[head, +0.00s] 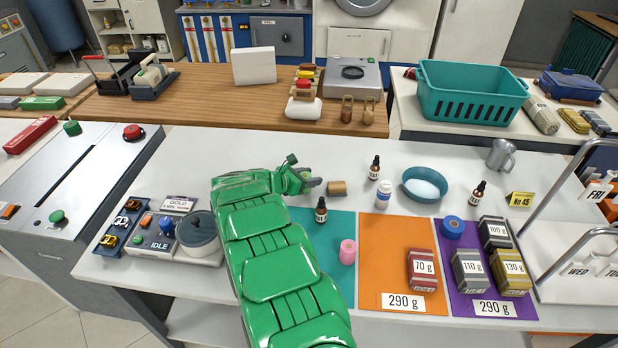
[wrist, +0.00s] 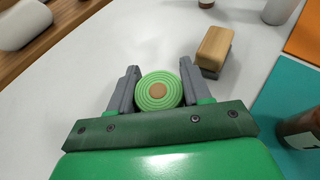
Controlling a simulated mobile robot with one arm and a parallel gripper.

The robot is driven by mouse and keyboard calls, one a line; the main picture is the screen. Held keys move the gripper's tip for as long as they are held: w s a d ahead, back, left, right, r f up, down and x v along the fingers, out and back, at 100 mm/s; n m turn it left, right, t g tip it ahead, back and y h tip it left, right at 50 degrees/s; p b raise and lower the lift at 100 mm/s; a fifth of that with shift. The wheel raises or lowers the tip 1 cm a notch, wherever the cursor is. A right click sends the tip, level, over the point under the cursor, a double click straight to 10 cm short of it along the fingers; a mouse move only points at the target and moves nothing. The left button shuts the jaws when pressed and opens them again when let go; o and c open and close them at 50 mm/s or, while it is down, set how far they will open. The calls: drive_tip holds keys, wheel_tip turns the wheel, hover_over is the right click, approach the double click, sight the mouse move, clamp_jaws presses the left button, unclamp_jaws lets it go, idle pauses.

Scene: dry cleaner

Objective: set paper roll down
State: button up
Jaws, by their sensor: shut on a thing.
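A green paper roll (wrist: 160,97) with a tan core shows end-on in the wrist view. It is between the two grey fingers of my gripper (wrist: 159,75), which is shut on it. In the head view my gripper (head: 309,184) is over the white counter, left of a small wooden block. The roll is mostly hidden there by my gripper and arm. I cannot tell whether the roll touches the counter. A pink roll (head: 347,251) stands on the teal mat (head: 318,224). A blue roll (head: 452,227) is on the purple mat (head: 472,254).
The wooden block (head: 337,188) is close by my gripper's right side; it also shows in the wrist view (wrist: 214,48). A teal bowl (head: 425,184) and bottles are to the right. White counter behind my gripper is clear.

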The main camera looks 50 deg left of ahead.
drive_tip(key=shift+f, duration=0.15)
drive_tip(key=o, duration=1)
drive_tip(key=shift+o, duration=0.2)
drive_tip(key=v, duration=0.5)
drive_tip(key=shift+s+r, duration=0.15)
drive_tip(key=shift+r, duration=0.2)
wheel_tip(320, 180, up, 7)
drive_tip(key=shift+f, duration=0.25)
